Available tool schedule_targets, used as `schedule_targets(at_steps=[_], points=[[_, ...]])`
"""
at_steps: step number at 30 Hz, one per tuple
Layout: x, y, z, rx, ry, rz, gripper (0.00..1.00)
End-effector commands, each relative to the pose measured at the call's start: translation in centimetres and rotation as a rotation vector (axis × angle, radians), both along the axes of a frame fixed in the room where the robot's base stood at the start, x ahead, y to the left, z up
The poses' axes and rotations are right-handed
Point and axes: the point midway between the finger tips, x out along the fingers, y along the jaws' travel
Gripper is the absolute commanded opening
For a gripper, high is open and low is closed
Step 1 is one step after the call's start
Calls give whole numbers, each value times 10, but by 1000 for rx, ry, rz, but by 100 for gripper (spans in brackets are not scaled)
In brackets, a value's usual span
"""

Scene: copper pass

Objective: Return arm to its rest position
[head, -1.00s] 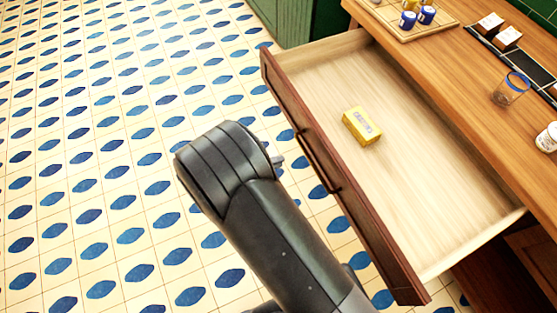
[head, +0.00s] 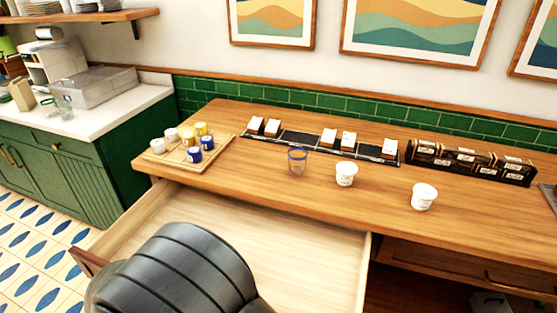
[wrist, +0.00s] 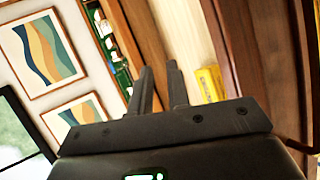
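A yellow box (wrist: 210,84) lies beyond the fingers to the right, in the pale drawer (wrist: 188,40), partly cut off by the drawer's brown front.
The wooden counter (head: 255,185) above the drawer bears a tray with small cups (head: 215,163), a glass (head: 297,160), two white cups (head: 346,173) and a black rack (head: 470,162). A green cabinet (head: 120,165) stands at left. Tiled floor (head: 30,240) shows at lower left.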

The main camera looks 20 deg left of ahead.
Motion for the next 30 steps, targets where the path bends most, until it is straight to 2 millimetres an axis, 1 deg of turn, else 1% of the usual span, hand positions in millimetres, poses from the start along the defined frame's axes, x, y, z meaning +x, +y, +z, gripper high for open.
schedule_targets(at_steps=[1,3,5,6,8,9,11,12,16,18,20,21,24,30], points=[[21,-19,17,21,36,-63,16],[42,-43,33,45,88,-134,16],[58,-65,47,70,132,-192,16],[68,-80,56,89,160,-230,16],[80,-103,69,120,201,-285,16],[88,-119,77,144,228,-318,16],[97,-142,89,181,266,-368,16],[102,-157,96,209,289,-398,16],[113,-208,119,307,355,-492,16],[115,-234,130,367,385,-535,16],[116,-255,139,420,406,-569,16],[116,-269,145,457,417,-590,16],[112,-302,158,553,438,-636,16],[96,-361,180,755,438,-703,16]])
